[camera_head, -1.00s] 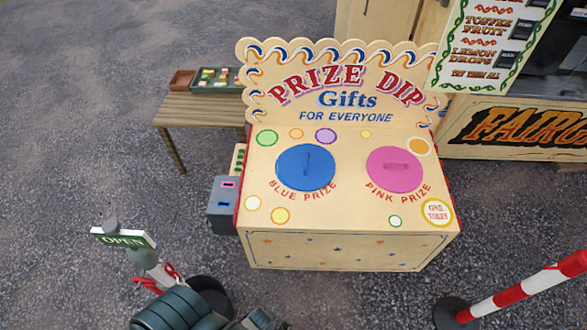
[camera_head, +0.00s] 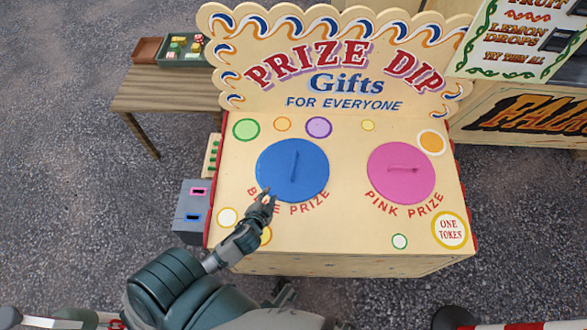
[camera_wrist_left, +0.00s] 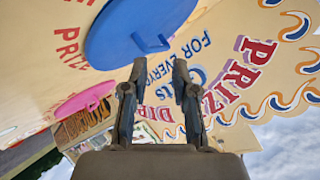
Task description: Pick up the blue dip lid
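The blue dip lid (camera_head: 292,171) is a round blue disc with a raised bar handle (camera_head: 295,165), lying flat on the cream top of the prize dip stall. My left gripper (camera_head: 266,194) is over the stall top at the lid's lower-left edge. In the left wrist view the lid (camera_wrist_left: 125,25) and its handle are ahead of the fingers, off toward the top. There the left gripper (camera_wrist_left: 158,68) has its two fingers apart with nothing between them.
A pink lid (camera_head: 401,172) with a handle lies to the right on the same stall top. The upright "Prize Dip" sign board (camera_head: 345,60) stands behind the lids. A grey box (camera_head: 190,212) with slots is at the stall's left side, and a wooden table (camera_head: 165,90) with trays stands further back.

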